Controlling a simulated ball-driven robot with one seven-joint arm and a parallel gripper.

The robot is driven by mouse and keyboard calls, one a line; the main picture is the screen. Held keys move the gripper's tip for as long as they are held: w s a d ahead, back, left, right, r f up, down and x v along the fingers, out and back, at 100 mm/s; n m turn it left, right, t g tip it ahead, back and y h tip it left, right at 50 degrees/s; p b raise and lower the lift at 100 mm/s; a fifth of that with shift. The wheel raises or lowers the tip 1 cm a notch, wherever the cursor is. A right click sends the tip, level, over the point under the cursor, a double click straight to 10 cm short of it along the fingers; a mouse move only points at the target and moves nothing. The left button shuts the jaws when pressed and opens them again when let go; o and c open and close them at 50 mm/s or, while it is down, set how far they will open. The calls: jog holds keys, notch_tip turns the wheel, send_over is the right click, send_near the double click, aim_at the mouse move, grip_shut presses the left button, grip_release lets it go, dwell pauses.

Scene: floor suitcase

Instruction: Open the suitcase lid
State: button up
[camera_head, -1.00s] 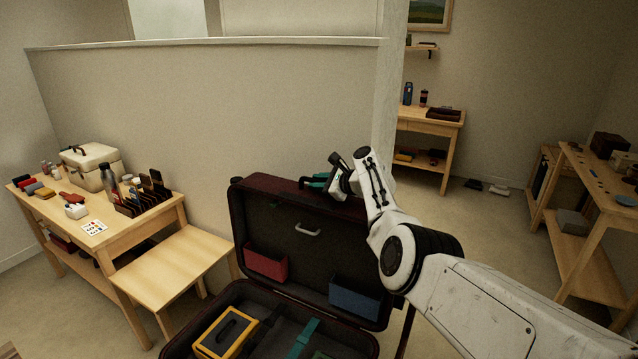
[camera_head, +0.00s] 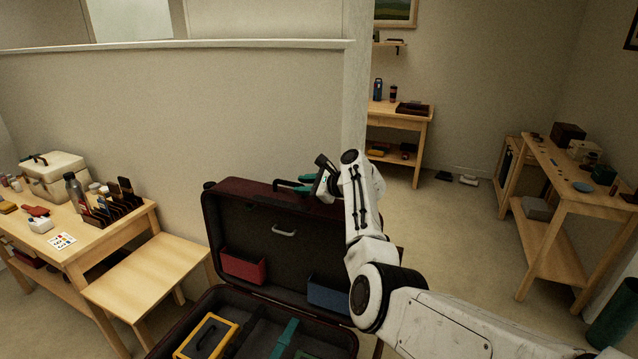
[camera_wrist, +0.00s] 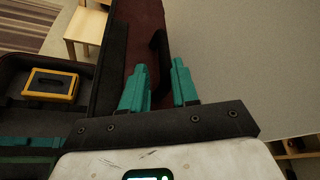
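The dark red suitcase lid (camera_head: 262,196) stands upright, open on its hinge above the suitcase base (camera_head: 262,312). My gripper (camera_head: 303,183) is at the lid's top edge, towards its right part. In the wrist view its teal fingers (camera_wrist: 160,88) are apart, with a gap between them. The lid's dark red edge (camera_wrist: 146,22) runs beside and beyond the fingers. A dark handle (camera_wrist: 160,48) on that edge shows just beyond the gap. I cannot tell whether a finger touches the lid.
The base holds a yellow-edged black case (camera_head: 208,338) and teal straps. A wooden bench (camera_head: 150,275) and table (camera_head: 75,235) stand at left, near a partition wall (camera_head: 200,110). Shelves (camera_head: 560,215) stand at right. Open floor (camera_head: 450,240) lies behind my arm.

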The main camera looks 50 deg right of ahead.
jog(key=shift+v, duration=2.8)
jog(key=shift+f, duration=0.1)
